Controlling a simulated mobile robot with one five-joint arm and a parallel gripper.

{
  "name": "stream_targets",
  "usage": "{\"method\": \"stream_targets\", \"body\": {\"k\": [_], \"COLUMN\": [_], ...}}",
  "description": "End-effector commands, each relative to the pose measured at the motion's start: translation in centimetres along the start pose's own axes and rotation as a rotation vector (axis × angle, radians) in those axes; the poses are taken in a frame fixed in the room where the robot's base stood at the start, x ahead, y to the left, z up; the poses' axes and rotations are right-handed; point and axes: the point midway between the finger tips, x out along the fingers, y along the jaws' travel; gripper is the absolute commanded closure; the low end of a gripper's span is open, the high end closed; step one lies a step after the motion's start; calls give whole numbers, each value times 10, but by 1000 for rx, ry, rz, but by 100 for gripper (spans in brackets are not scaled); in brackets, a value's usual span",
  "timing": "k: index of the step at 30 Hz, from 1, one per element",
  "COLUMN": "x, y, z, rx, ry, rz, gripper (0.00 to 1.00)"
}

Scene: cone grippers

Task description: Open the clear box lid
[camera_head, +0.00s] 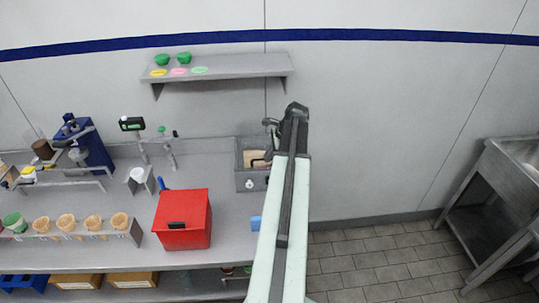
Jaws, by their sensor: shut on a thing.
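The clear box (240,181) looks like a greyish see-through bin at the right end of the counter, with something beige and a dark handle-like loop showing in it. A small white round thing shows at its front. My gripper (271,124) is at the end of my pale arm, by the box's back right corner in the picture. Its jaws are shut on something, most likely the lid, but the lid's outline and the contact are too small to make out. My arm hides the area right of the box.
A red box (183,218) with a black handle stands on the counter (220,215). Several cones (66,222) stand in a rack at left. A wall shelf (225,68) holds green bowls. A metal table (497,185) is at right; the tiled floor between is clear.

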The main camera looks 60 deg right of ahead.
Motion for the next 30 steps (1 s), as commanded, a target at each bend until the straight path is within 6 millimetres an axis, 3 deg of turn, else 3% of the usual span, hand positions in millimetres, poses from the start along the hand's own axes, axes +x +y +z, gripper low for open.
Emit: {"method": "stream_targets", "body": {"k": [11,21,30], "x": [-34,-75,-96], "y": [-23,-66,-105], "z": [14,31,40], "rx": [0,-1,-1], "ry": [1,0,1], "rz": [-8,-8,-7], "gripper": [100,100,100]}}
